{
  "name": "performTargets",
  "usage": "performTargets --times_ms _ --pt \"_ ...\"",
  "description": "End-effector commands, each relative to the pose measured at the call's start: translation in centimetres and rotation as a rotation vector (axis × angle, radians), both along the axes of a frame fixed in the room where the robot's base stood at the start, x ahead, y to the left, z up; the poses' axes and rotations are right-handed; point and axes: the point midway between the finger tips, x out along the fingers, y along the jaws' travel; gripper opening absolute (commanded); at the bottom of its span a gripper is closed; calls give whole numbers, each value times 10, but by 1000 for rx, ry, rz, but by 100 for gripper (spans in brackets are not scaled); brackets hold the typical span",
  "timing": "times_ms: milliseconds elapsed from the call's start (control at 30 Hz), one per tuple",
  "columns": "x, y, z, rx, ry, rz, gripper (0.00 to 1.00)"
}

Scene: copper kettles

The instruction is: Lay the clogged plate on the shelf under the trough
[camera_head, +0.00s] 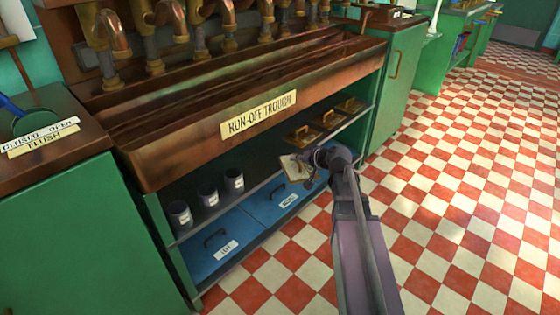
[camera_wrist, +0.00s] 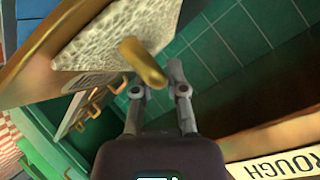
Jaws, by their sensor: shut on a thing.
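The clogged plate (camera_head: 292,166) is a small pale, crusted plate in brass. In the wrist view the plate (camera_wrist: 110,38) shows close up and tilted, with a rough whitish face and a brass handle (camera_wrist: 143,62). My gripper (camera_head: 312,160) is shut on the plate by this handle; its fingers also show in the wrist view (camera_wrist: 156,78). The plate is at the front edge of the shelf (camera_head: 262,186), below the run-off trough (camera_head: 190,135). I cannot tell whether it touches the shelf. My gripper hides part of the plate in the head view.
Several brass plates with handles (camera_head: 325,119) lie on the shelf's right part. Three dark cups (camera_head: 207,194) stand on its left. Blue labelled lids with handles (camera_head: 220,253) lie below the shelf. The chequered floor (camera_head: 450,200) at right is clear.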

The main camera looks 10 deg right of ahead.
Motion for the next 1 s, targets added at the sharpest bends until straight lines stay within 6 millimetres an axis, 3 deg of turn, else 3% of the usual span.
performTargets --times_ms 200,433,1000 --pt "34 23 -4 2 -1 0 0" --pt "60 42 -7 2 -1 0 0" --pt "67 49 -8 2 -2 -1 0"
